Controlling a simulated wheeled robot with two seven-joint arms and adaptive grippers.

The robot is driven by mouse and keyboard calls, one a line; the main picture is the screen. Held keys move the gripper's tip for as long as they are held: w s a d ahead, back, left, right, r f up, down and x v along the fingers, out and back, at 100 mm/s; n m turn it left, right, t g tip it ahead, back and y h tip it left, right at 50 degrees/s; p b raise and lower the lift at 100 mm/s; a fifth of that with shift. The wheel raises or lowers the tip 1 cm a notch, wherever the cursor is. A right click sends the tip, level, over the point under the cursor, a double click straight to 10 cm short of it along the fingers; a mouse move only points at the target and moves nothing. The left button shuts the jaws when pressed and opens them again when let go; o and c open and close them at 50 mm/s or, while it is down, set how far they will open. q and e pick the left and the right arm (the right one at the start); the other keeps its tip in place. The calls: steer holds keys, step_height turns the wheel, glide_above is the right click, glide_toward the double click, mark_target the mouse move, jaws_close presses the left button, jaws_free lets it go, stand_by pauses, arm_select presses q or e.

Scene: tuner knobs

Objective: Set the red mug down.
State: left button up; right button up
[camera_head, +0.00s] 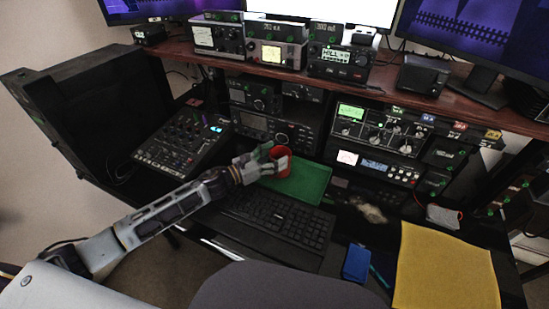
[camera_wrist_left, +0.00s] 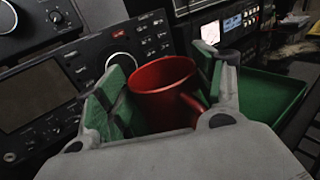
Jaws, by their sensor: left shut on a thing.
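My left gripper (camera_head: 266,162) reaches in from the left and is shut on the mug. In the left wrist view the mug (camera_wrist_left: 165,86) stands upright between the green-padded fingers (camera_wrist_left: 160,95), with its handle toward the right finger. My right gripper is not in view.
A mixer (camera_head: 183,138) stands to the left, and radio units (camera_head: 277,130) rise close behind the mug. A blue box (camera_head: 356,263) and a yellow cloth (camera_head: 445,268) lie at the right front.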

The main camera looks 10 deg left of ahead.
arm_select(q)
steer(key=shift+f, duration=0.15)
steer(key=o, duration=1.6)
steer(key=shift+o, duration=1.2)
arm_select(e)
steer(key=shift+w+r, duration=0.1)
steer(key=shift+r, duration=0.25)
